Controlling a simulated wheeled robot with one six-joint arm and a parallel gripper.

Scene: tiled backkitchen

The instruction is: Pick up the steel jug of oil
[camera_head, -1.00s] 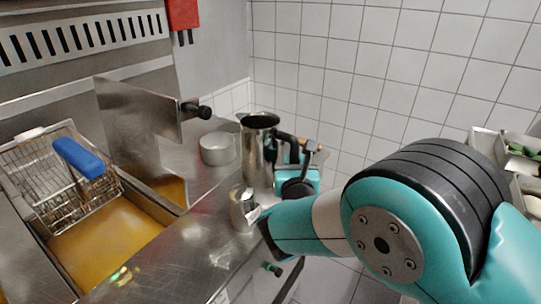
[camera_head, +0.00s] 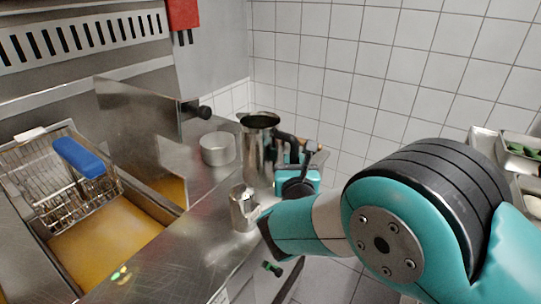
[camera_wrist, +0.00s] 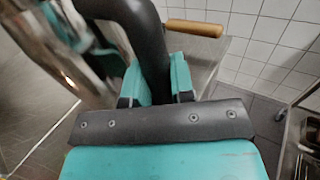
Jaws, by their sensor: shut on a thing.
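The steel jug (camera_head: 256,155) is tall and upright at the back right of the steel counter, with dark contents at its open mouth. Its black handle faces right. My gripper (camera_head: 292,163) is at the jug's right side, shut on the handle. In the wrist view the black handle (camera_wrist: 147,35) runs down between the two teal fingers of my gripper (camera_wrist: 158,85), and the shiny jug body (camera_wrist: 60,45) is at upper left. The jug's base is partly hidden, so I cannot tell whether it touches the counter.
A small steel vessel (camera_head: 243,212) stands in front of the jug, close to my arm. A low round pot (camera_head: 217,149) is to its left. The fryer with oil (camera_head: 105,240) and a wire basket (camera_head: 60,185) is at left. A wooden handle (camera_wrist: 195,28) lies behind the jug.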

